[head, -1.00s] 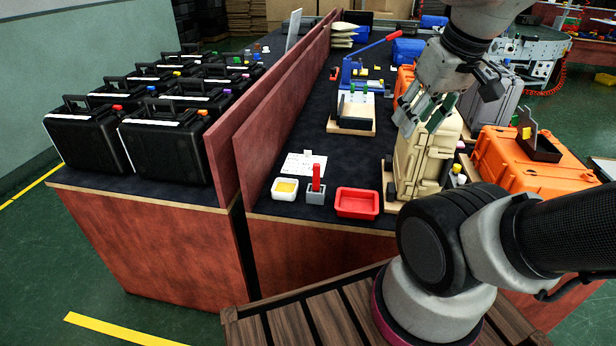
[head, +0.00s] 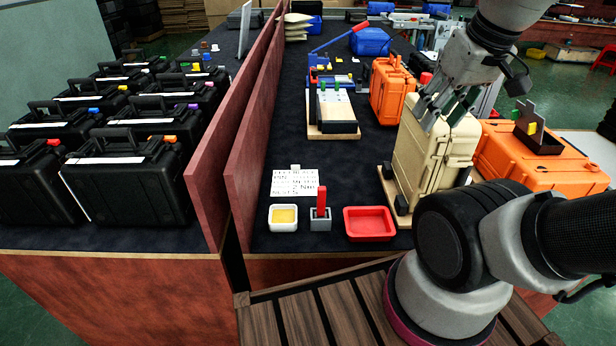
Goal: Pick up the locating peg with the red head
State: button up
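A red upright peg (head: 321,198) stands in a small grey block (head: 320,221) near the front edge of the dark bench, between a white tray and a red tray. A second red-topped item (head: 426,78) shows behind the beige case, partly hidden, and I cannot tell what it is. My gripper (head: 440,110) hangs in front of the upper part of the beige case (head: 428,160), to the right of and above the red peg. Its fingers look apart, with dark green pads, and nothing shows between them. I cannot tell whether it touches the case.
A white tray with yellow contents (head: 283,227), a red tray (head: 370,235) and a printed card (head: 295,183) surround the peg. A reddish divider (head: 240,165) stands to the left. Orange cases (head: 545,165) stand to the right.

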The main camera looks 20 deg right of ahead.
aim_at(425, 77)
jog(key=l+z, duration=0.25)
jog(key=l, duration=0.45)
jog(key=i+l+z, duration=0.1)
jog(key=l+z, duration=0.15)
jog(key=l, duration=0.5)
